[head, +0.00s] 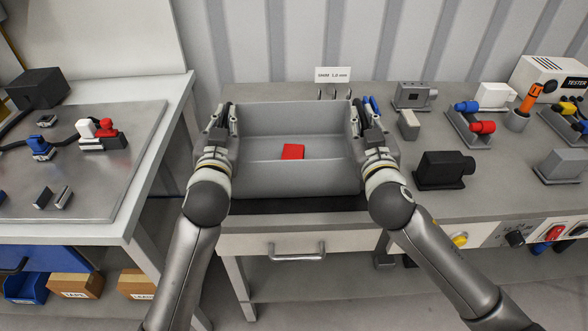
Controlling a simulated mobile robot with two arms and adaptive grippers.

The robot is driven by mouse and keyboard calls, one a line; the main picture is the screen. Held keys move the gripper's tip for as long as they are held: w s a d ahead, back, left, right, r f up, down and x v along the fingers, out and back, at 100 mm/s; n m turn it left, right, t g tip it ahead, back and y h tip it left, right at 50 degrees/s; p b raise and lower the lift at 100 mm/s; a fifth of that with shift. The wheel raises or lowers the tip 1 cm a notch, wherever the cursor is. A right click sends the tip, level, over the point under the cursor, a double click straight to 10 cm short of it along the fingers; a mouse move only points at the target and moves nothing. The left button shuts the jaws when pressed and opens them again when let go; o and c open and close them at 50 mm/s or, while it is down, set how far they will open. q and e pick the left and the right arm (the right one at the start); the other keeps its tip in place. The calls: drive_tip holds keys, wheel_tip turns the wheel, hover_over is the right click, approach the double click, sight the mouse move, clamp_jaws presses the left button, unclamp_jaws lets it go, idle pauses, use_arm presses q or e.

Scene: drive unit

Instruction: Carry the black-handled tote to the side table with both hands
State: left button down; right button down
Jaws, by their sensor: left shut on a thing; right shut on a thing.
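The grey open tote (300,178) is in the middle of the head view, at the front of the workbench. A red block (292,152) lies inside it. My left gripper (224,122) is shut on the tote's left end, and my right gripper (370,124) is shut on its right end. The grippers largely hide the black handles. The tote looks level; I cannot tell whether it touches the bench. A table (150,150) stands to the left, apart from the bench; I cannot tell whether it is the side table.
A dark mat (290,205) shows under the tote's front edge. The left table bears a metal plate (85,185) with connectors and a black box (38,88). Right of the tote are a black motor-like block (443,170), other parts and a tester (550,78). A gap separates the tables.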

use_arm(q)
drive_tip(key=shift+a, duration=0.3)
use_arm(e)
drive_tip(key=shift+d+f, duration=0.2)
drive_tip(key=shift+f, duration=0.15)
use_arm(q)
drive_tip(key=c, duration=1.6)
unclamp_jaws()
use_arm(e)
drive_tip(key=c, duration=1.4)
unclamp_jaws()
drive_tip(key=shift+r, duration=0.1)
use_arm(q)
drive_tip(key=shift+o, duration=0.4)
drive_tip(key=shift+d, duration=0.1)
use_arm(e)
drive_tip(key=shift+a+r, duration=0.1)
drive_tip(key=shift+a, duration=0.05)
use_arm(q)
drive_tip(key=shift+s+f, duration=0.1)
drive_tip(key=shift+s+d, duration=0.1)
drive_tip(key=shift+s, duration=0.15)
use_arm(e)
drive_tip(key=shift+s, duration=0.1)
use_arm(q)
drive_tip(key=s, duration=1.1)
drive_tip(key=shift+s+d, duration=0.15)
use_arm(e)
drive_tip(key=s, duration=1.2)
drive_tip(key=shift+d, duration=0.3)
